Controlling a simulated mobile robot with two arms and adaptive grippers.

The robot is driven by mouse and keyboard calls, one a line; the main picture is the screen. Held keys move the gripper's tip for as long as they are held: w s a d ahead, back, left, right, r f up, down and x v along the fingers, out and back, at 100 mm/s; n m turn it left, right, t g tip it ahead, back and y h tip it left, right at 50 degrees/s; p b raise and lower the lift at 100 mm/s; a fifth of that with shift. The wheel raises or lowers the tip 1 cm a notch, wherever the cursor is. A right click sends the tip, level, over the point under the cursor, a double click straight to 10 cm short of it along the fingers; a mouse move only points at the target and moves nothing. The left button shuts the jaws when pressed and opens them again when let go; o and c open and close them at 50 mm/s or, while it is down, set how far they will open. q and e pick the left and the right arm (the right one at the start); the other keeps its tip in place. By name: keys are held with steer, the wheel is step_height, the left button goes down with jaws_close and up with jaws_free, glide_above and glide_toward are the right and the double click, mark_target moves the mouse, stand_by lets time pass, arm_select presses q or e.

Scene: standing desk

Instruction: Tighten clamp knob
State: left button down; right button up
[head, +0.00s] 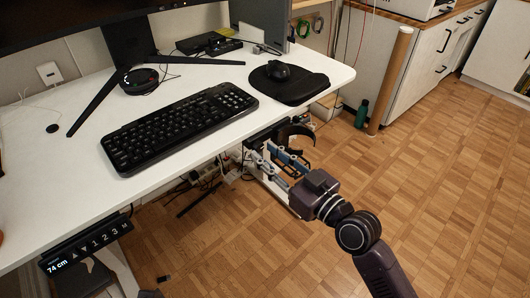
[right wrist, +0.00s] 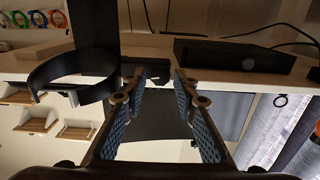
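My right gripper (head: 275,160) is at the front desk edge, below the mouse pad, its arm coming in from the lower right. In the right wrist view its two blue-padded fingers (right wrist: 160,78) are spread with a gap between them. A black curved holder (head: 297,133) sits at the desk edge just beyond the gripper. In the right wrist view it is an open black ring (right wrist: 75,78) left of the fingers, beside a dark upright part. A small dark fitting (right wrist: 132,70) shows near the left fingertip. I cannot clearly make out the clamp knob. My left gripper is not in view.
The white desk (head: 75,165) carries a black keyboard (head: 180,125), a mouse (head: 278,71) on a black pad (head: 300,88), and a monitor stand. A height panel (head: 87,245) hangs at the front edge. Cables lie underneath. A green bottle (head: 362,113) stands right. The right floor is open.

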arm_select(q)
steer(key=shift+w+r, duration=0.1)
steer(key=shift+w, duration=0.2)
arm_select(e)
steer(key=shift+w+a, duration=0.4)
steer(key=shift+w, duration=0.1)
jaws_close()
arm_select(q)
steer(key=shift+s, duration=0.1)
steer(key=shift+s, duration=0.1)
